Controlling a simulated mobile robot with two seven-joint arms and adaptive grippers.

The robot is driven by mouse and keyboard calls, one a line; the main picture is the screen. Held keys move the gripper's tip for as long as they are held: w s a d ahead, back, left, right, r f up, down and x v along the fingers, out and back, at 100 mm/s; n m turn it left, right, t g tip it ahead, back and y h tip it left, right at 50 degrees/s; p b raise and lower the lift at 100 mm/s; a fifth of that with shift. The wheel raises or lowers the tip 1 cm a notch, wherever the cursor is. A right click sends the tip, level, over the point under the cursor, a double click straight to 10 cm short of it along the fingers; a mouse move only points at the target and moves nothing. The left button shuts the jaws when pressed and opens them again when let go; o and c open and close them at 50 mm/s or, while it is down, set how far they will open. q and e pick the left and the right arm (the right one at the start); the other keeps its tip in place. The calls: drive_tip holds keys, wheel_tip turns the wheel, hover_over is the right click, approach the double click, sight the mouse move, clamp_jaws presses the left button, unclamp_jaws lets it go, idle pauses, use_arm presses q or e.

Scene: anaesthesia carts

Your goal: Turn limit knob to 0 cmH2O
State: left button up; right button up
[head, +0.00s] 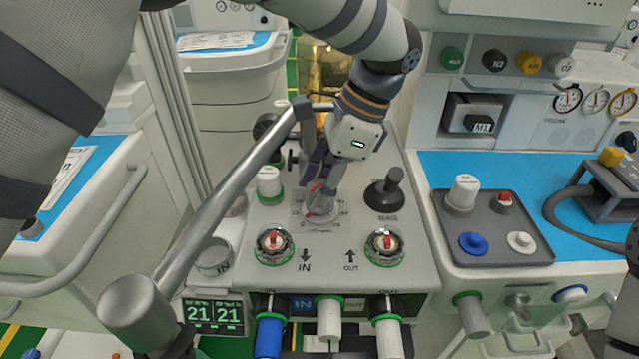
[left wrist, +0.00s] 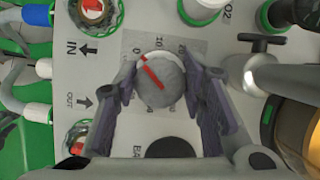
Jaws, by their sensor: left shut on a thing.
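The limit knob (left wrist: 165,85) is a round grey knob with a red pointer line, on a light square plate with a printed scale. In the left wrist view its red line slants toward the upper left, near a "0" mark; the exact reading is partly hidden. In the head view the knob (head: 321,211) sits mid-panel below my left gripper (head: 325,184). In the left wrist view the two fingers of my left gripper (left wrist: 161,88) stand on either side of the knob, shut on it. My right gripper does not show.
Two clear-domed valves with red centres (head: 274,245) (head: 384,244) sit in front of the knob. A black knob (head: 386,192) stands to its right, a white capped post (head: 269,183) to its left. A thick grey rail (head: 215,215) crosses diagonally on the left. A grey tray (head: 490,250) lies farther right.

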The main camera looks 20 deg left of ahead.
use_arm(q)
drive_tip(key=shift+n, duration=0.3)
drive_tip(key=o, duration=1.2)
drive_tip(key=shift+c, duration=0.2)
drive_tip(key=v, duration=1.2)
drive_tip(key=shift+w, duration=0.1)
